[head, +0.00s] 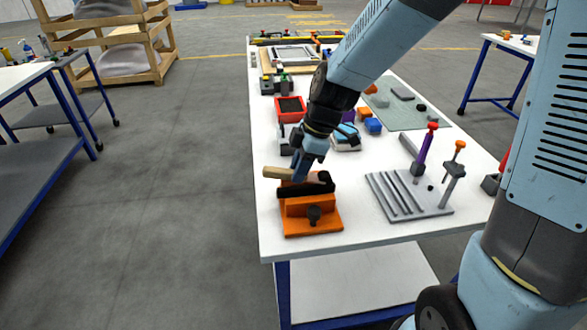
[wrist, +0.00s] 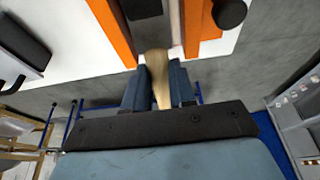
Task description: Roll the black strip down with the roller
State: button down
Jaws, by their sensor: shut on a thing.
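The roller's pale wooden handle (head: 278,173) sticks out to the left of my gripper (head: 299,172) in the head view. In the wrist view the handle (wrist: 158,72) sits between the two fingers of my gripper (wrist: 159,88), which is shut on it. My gripper is right above the fixture. The roller's head is hard to tell from the strip, and I cannot tell whether they touch. The wrist view shows the fixture's orange sides (wrist: 110,30).
The fixture stands near the front left corner of the white table (head: 350,236). A grey grooved plate (head: 408,196) with upright tools is to its right. A red bin (head: 290,109) and several small items lie farther back. White tabletop in front of the fixture is bare.

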jog(key=shift+r, duration=0.15)
jog(key=shift+r, duration=2.9)
